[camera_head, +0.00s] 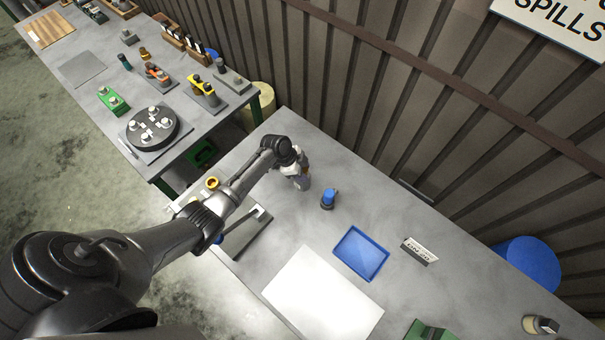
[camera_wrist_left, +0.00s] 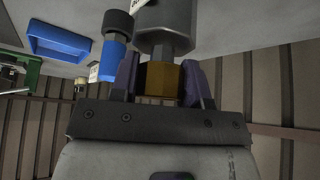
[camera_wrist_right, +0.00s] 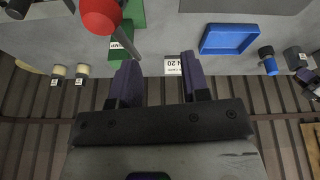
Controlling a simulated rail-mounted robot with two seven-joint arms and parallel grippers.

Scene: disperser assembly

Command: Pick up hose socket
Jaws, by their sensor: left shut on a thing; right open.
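My left gripper (camera_head: 304,184) is low over the near table in the head view, beside a small blue-and-black part (camera_head: 328,199). In the left wrist view its fingers (camera_wrist_left: 164,80) are shut on the brass hex section (camera_wrist_left: 160,80) of a part with a dark grey cylindrical body (camera_wrist_left: 168,30), which I take for the hose socket. The head view mostly hides this part behind the gripper. The blue-and-black part stands next to it in the left wrist view (camera_wrist_left: 115,48). My right gripper (camera_wrist_right: 159,75) is open and empty in its wrist view, and outside the head view.
A blue tray (camera_head: 361,254), a white sheet (camera_head: 322,296) and a labelled block (camera_head: 420,250) lie on the near table (camera_head: 400,300). A red ball (camera_wrist_right: 100,14) on a rod is close to the right gripper. A second table holds several fixtures, including a black round one (camera_head: 151,128).

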